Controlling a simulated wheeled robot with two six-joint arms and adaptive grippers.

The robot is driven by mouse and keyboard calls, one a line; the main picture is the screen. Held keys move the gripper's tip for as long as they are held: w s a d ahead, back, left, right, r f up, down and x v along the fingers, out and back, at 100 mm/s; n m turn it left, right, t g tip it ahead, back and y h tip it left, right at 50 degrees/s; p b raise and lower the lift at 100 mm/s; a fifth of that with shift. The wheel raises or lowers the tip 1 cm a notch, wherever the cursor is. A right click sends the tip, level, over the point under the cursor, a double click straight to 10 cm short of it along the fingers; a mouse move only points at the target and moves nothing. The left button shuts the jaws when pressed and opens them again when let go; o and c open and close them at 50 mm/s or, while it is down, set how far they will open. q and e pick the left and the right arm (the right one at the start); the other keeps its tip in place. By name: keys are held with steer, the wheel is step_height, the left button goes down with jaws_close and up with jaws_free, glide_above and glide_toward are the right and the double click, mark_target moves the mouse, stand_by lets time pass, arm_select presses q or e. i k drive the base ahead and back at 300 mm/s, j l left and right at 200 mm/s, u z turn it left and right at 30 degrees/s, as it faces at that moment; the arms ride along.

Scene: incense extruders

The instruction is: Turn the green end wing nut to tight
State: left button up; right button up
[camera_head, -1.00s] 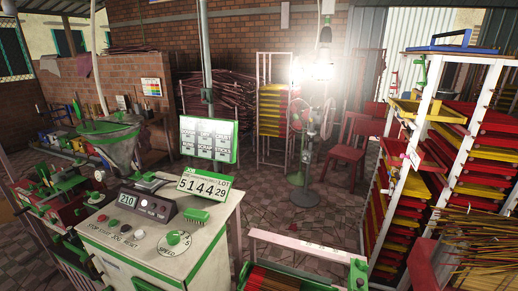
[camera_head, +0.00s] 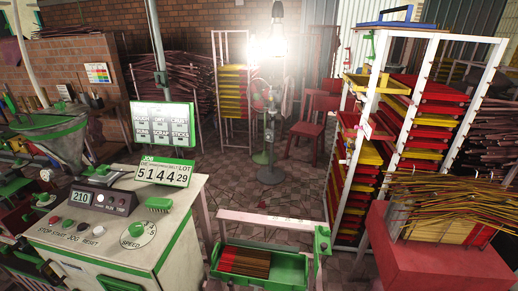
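I cannot pick out a green end wing nut for certain. A small green fitting (camera_head: 322,240) sits at the right end of a pale frame over a green tray, but its shape is too small to read. The extruder machine at the left has a green-rimmed hopper (camera_head: 50,124) and green fittings, partly cut off by the left edge. Neither of my grippers shows in the head view.
A white and green control cabinet (camera_head: 170,225) stands at front left. The green tray (camera_head: 290,268) holds brown sticks. A white rack (camera_head: 398,120) with red and yellow trays stands at right, near a red block (camera_head: 440,255). Tiled floor (camera_head: 235,185) is open in the middle.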

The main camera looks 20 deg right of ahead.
mark_target(324, 232)
steer(key=z, duration=1.3)
